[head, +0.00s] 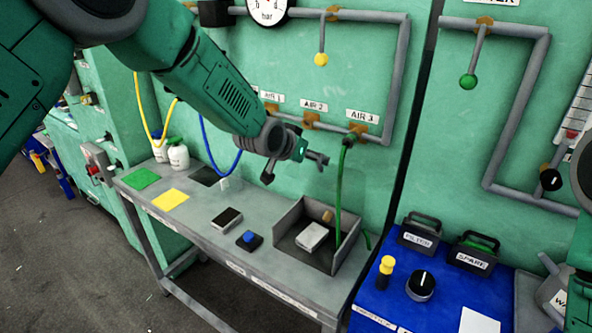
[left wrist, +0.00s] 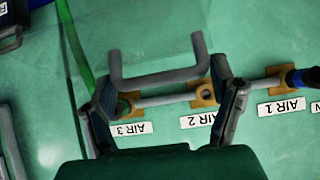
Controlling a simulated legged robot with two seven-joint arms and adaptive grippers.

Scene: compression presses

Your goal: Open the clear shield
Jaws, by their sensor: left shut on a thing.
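The clear shield (left wrist: 152,38) shows as a faint see-through panel joined to this handle. In the head view the shield is too faint to outline surely. Below it, an open-topped grey box (head: 288,222) holds a light block (head: 312,236). My right gripper is out of view.
The grey workbench (head: 190,225) carries colored pads and a blue button (head: 249,237). A blue table (head: 400,300) with cases stands at right. Wall pipes run close behind my gripper.

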